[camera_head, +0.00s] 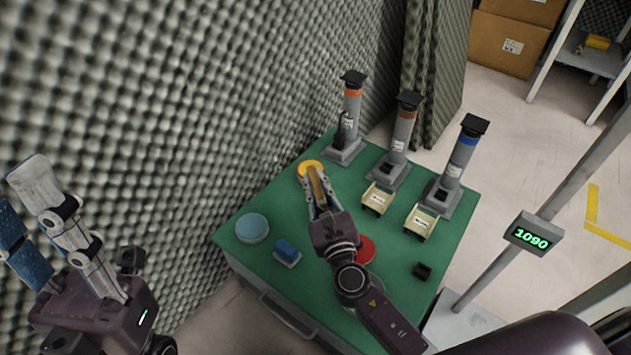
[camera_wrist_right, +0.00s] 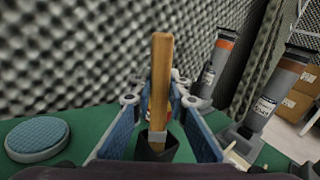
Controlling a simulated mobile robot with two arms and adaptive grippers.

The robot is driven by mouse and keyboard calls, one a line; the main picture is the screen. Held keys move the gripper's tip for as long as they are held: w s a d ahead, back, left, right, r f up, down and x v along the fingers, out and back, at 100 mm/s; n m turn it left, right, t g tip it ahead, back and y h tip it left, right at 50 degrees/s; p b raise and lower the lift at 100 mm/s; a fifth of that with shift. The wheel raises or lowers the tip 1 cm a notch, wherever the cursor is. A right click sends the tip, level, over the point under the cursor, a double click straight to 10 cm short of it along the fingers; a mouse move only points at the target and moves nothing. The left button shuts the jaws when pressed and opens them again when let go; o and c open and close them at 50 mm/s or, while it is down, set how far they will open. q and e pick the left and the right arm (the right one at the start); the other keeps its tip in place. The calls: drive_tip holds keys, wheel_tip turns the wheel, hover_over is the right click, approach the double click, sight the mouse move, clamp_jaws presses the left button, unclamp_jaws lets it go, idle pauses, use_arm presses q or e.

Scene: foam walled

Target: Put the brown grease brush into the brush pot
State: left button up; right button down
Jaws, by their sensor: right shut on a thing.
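The brown grease brush (camera_wrist_right: 160,75) has a plain wooden handle and a metal band low on it. It stands upright between the fingers of my right gripper (camera_wrist_right: 158,110) in the right wrist view. A dark piece (camera_wrist_right: 157,149) shows below the band; I cannot tell whether it is bristles or a pot. In the head view my right gripper (camera_head: 318,202) is shut on the brush handle (camera_head: 316,185) above the green table. A small black square holder (camera_head: 423,271), possibly the brush pot, stands at the table's right front. My left gripper (camera_head: 42,222) is open and empty, left of the table.
The green table (camera_head: 290,205) carries a yellow disc (camera_head: 311,168), a red disc (camera_head: 365,250), a light-blue disc (camera_head: 252,228) and a blue block (camera_head: 286,252). Grey dispensers (camera_head: 402,130) and cream trays (camera_head: 421,222) line its far right. Foam wall (camera_head: 200,90) borders the left.

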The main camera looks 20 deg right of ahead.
idle(0.3)
drive_tip(key=c, duration=1.8)
unclamp_jaws()
drive_tip(key=s, duration=1.2)
drive_tip(key=shift+f, duration=0.25)
